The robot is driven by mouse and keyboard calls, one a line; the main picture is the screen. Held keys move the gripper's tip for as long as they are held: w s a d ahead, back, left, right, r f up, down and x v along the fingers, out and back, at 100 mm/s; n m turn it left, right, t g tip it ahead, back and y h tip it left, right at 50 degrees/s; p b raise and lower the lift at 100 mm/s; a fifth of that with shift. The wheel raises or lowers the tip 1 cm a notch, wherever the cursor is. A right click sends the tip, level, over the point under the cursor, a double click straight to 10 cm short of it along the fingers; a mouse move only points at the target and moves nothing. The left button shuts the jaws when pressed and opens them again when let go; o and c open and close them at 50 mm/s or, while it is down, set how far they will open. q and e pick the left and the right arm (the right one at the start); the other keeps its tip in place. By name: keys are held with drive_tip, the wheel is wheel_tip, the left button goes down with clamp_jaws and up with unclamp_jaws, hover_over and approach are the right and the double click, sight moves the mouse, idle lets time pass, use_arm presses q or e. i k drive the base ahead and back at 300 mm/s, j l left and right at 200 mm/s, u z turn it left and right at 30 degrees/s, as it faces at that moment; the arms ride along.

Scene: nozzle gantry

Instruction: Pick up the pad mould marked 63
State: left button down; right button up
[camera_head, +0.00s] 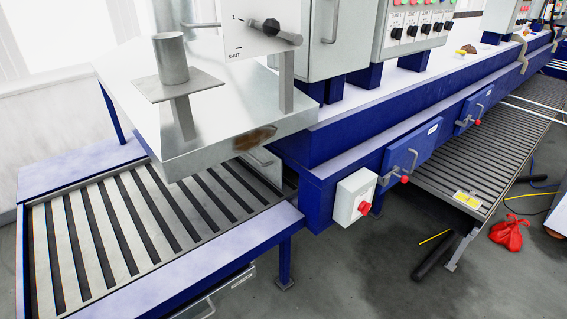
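I see no pad mould marked 63 in the head view, and no number 63 can be read anywhere. Neither of my grippers shows in this view.
A slatted conveyor (90,232) runs at the left under a steel hood (225,135). A blue machine housing (350,120) fills the middle, with a red-button box (353,197). A second conveyor (490,165) is at right. A red bag (508,234) lies on the grey floor (380,285).

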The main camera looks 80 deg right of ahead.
sight(469, 200)
drive_tip(key=z, duration=3.95)
drive_tip(key=i+l+z, duration=0.1)
drive_tip(key=i, duration=1.5)
drive_tip(key=i+l, duration=0.1)
drive_tip(key=i, duration=1.5)
drive_tip(key=l+z, duration=0.05)
drive_tip(key=l, duration=0.05)
